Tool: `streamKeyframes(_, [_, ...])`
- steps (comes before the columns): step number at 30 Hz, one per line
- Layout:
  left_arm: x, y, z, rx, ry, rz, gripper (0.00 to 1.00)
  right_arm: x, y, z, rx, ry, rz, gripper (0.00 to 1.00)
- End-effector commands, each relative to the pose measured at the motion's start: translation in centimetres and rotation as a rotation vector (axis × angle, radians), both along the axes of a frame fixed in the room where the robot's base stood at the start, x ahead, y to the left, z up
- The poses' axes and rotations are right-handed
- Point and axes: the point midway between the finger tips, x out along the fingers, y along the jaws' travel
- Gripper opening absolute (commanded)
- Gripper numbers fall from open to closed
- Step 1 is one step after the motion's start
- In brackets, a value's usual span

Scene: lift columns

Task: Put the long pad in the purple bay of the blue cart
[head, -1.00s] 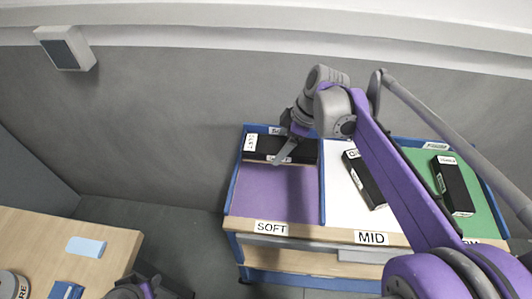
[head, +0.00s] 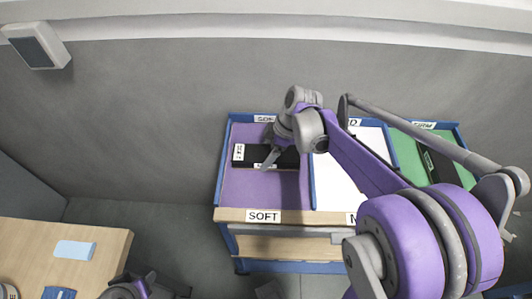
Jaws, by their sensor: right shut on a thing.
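A long black pad (head: 251,154) with white labels lies crosswise over the purple bay (head: 250,190) of the blue cart (head: 222,165). The bay's front label reads SOFT. My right gripper (head: 270,158) is shut on the pad, reaching it from the upper right. The pad is inside the bay's outline; whether it touches the bay floor I cannot tell. The gripper and wrist hide part of its right half. My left gripper (head: 140,287) shows only partly at the bottom edge, away from the cart, and its jaws are unclear.
The white middle bay (head: 335,185) is partly hidden by my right arm. The green bay (head: 405,150) holds a black pad (head: 428,160), also partly hidden. A wooden table (head: 40,240) at lower left bears light blue (head: 75,250) and dark blue (head: 58,293) items. A wall stands behind the cart.

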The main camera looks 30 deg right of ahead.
Motion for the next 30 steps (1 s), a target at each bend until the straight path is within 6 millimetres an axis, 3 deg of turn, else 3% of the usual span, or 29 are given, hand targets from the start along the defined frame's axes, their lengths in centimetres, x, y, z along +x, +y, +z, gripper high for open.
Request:
streamKeyframes(5, [0.0,0.0,-0.1,0.000,0.000,0.000,0.50,0.0,0.0,-0.1,0.001,-0.001,0.000,0.00])
streamKeyframes(6, [0.0,0.0,-0.1,0.000,0.001,0.000,0.50,0.0,0.0,-0.2,0.000,0.000,0.000,0.91])
streamKeyframes(8, [0.0,0.0,-0.1,0.000,0.000,0.000,0.50,0.0,0.0,-0.1,0.000,0.000,0.000,1.00])
streamKeyframes(19, [0.0,0.0,0.2,0.000,-0.001,0.000,0.50,-0.2,-0.3,0.9,0.000,0.000,-0.001,1.00])
streamKeyframes(30, [0.2,0.0,1.1,0.000,-0.004,0.000,0.50,-1.7,-2.8,7.9,-0.001,0.000,-0.002,1.00])
